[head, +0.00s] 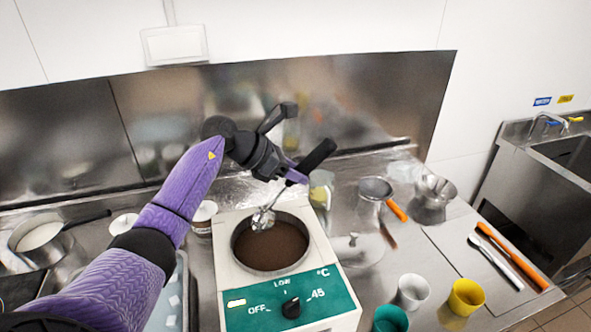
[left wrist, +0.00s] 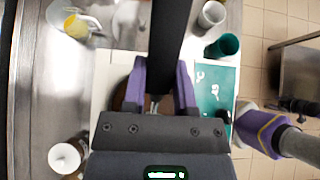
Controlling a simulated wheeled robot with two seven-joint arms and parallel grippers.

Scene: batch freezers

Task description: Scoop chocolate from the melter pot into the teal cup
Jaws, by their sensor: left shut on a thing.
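The melter pot (head: 236,262) is a white box with a teal control panel and a round well of brown chocolate (head: 270,247). My left gripper (head: 292,172) is above the pot's back edge, shut on the black handle of a metal scoop (head: 263,219). The scoop's shiny head hangs at the back of the well; I cannot tell whether it touches the chocolate. The teal cup (head: 390,319) stands in front and right of the pot, cut by the lower edge; it also shows in the left wrist view (left wrist: 224,46).
A white cup (head: 412,291) and a yellow cup (head: 466,297) stand right of the pot. A sieve (head: 376,189) and a metal jug (head: 434,190) are behind them. An orange-handled tool (head: 512,255) lies at right. A pan (head: 40,237) stands at left.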

